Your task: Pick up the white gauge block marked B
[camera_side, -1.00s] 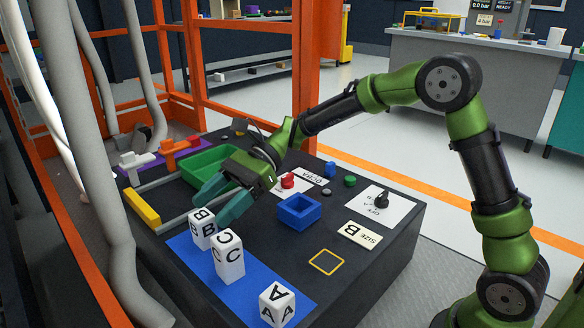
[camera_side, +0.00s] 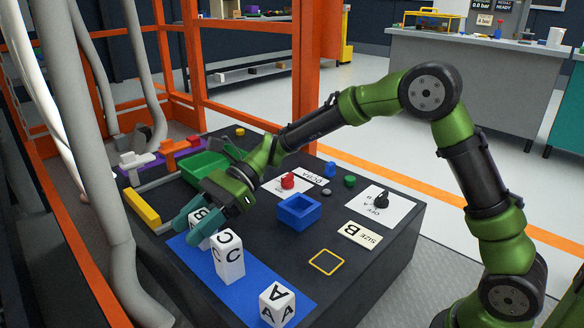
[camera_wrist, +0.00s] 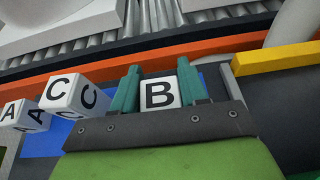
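The white gauge block marked B (camera_wrist: 160,95) stands between the two teal fingers of my gripper (camera_wrist: 157,88) in the wrist view. Block B stands at the far end of the blue mat (camera_side: 262,300). I cannot tell whether either finger touches it.
The taller white block C (camera_side: 229,262) stands close to block B on the near side. White block A (camera_side: 277,303) is at the mat's near end. A yellow bar (camera_side: 142,207), green tray (camera_side: 205,163) and blue open box (camera_side: 299,212) are nearby.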

